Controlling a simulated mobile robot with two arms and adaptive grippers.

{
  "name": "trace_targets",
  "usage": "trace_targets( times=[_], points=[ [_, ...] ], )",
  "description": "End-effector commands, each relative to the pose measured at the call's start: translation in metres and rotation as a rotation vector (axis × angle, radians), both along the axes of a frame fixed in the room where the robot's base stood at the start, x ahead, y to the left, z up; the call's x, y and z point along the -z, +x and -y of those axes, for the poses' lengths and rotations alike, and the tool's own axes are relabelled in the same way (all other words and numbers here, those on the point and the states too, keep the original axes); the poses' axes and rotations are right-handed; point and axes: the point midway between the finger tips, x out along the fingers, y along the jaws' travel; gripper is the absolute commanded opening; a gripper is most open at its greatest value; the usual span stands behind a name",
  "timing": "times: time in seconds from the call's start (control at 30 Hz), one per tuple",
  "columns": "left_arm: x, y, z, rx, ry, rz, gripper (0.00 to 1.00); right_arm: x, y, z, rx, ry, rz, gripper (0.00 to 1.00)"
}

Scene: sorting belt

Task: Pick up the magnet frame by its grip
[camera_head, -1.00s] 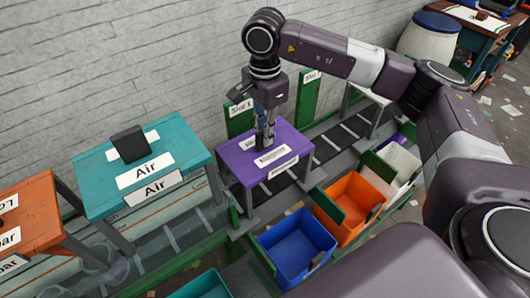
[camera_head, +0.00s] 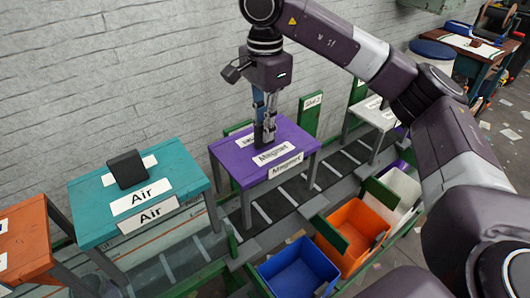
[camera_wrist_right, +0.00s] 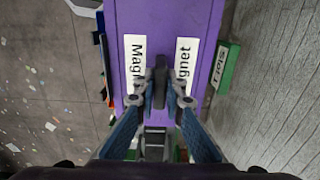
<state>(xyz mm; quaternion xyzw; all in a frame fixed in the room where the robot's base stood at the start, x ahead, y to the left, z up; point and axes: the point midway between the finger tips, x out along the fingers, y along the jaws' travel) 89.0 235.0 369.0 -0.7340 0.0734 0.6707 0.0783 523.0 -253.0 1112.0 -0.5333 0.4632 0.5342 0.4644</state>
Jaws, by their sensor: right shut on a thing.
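The magnet frame (camera_head: 231,160) is a purple table-like frame with legs and white "Magnet" labels, above the belt in the middle of the head view. It looks lifted and roughly level. Its grip (camera_head: 259,136) is a dark upright block on top, partly hidden by fingers. My right gripper (camera_head: 265,143) points down from above and is shut on the grip. The right wrist view also shows the grip (camera_wrist_right: 160,83) between both fingertips, with the purple top around it. My left gripper is not in view.
A teal "Air" frame (camera_head: 88,208) with a dark grip stands at left, an orange frame (camera_head: 30,225) beyond it. A white frame (camera_head: 382,118) stands right. A blue bin (camera_head: 300,270) and an orange bin (camera_head: 352,228) sit in front. Green slot panels (camera_head: 309,118) and the wall are behind.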

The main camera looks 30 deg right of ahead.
Motion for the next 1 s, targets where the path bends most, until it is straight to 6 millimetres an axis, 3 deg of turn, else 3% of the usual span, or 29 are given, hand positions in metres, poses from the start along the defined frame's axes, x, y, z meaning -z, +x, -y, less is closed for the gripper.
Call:
trace_targets(
  times=[0.03, 0.1, 0.4, 0.63, 1.0],
  points=[
    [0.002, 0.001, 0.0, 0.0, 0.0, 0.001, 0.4, -0.02, 0.002, 0.0, 0.001, 0.0, 0.01, 0.0],
    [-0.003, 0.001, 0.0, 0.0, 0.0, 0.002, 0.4, -0.038, 0.001, 0.001, 0.001, -0.002, 0.007, 0.0],
    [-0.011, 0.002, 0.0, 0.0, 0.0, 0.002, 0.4, -0.087, 0.001, 0.0, 0.002, -0.001, 0.004, 0.0],
    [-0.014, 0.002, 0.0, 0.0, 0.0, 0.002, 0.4, -0.102, -0.005, 0.002, 0.001, -0.002, 0.003, 0.0],
    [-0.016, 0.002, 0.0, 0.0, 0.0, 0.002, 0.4, -0.104, -0.057, 0.009, 0.001, -0.002, 0.003, 0.0]
  ],
)
